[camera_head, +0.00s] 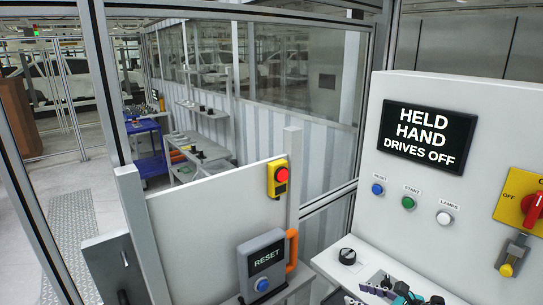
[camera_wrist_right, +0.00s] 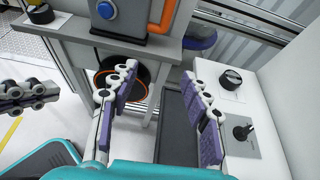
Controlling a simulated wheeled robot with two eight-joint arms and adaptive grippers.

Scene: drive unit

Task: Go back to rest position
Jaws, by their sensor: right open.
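My right gripper (camera_head: 405,290) shows at the bottom edge of the head view, in front of the white panel's ledge. In the right wrist view the same gripper (camera_wrist_right: 160,80) has its two purple-padded fingers spread apart with nothing between them. What looks like my left gripper (camera_wrist_right: 30,95) enters at the left edge of the right wrist view; whether its fingers are apart cannot be told. It does not show in the head view.
A control panel (camera_head: 400,200) with buttons and a red-yellow switch (camera_head: 533,207) stands right. Its screen (camera_head: 427,136) reads "HELD HAND DRIVES OFF". A RESET box (camera_head: 265,262) with an orange handle (camera_head: 292,249) stands ahead. A black knob (camera_head: 347,256) sits on the ledge near my right gripper.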

